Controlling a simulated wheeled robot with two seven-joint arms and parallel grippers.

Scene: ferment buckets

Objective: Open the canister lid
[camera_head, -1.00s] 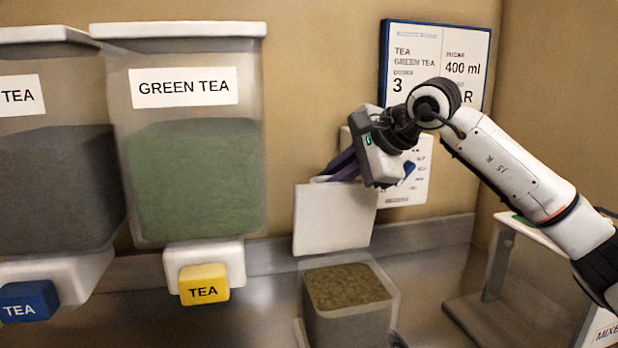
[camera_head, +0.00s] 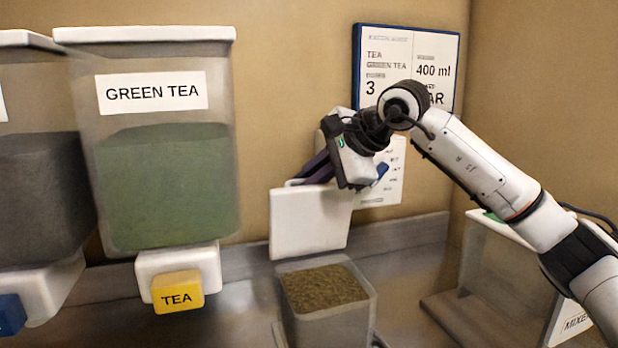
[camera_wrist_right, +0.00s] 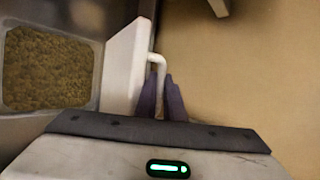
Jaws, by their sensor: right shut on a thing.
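The canister (camera_head: 327,318) stands open on the counter, with brown-green loose contents (camera_head: 323,288) showing inside; the contents also show at the left of the right wrist view (camera_wrist_right: 48,70). Its white lid (camera_head: 310,222) stands upright behind the opening; it also shows in the right wrist view (camera_wrist_right: 122,65). My right gripper (camera_head: 298,181) is at the lid's top edge. In the right wrist view its purple fingers (camera_wrist_right: 160,90) are shut on the lid's bent white handle (camera_wrist_right: 158,62). My left gripper is not in view.
A green tea dispenser (camera_head: 165,190) with a yellow tap (camera_head: 178,291) stands left of the canister, beside a dark tea dispenser (camera_head: 40,195). An order board (camera_head: 410,65) hangs on the wall behind my right arm. A white-topped stand (camera_head: 500,232) is at right.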

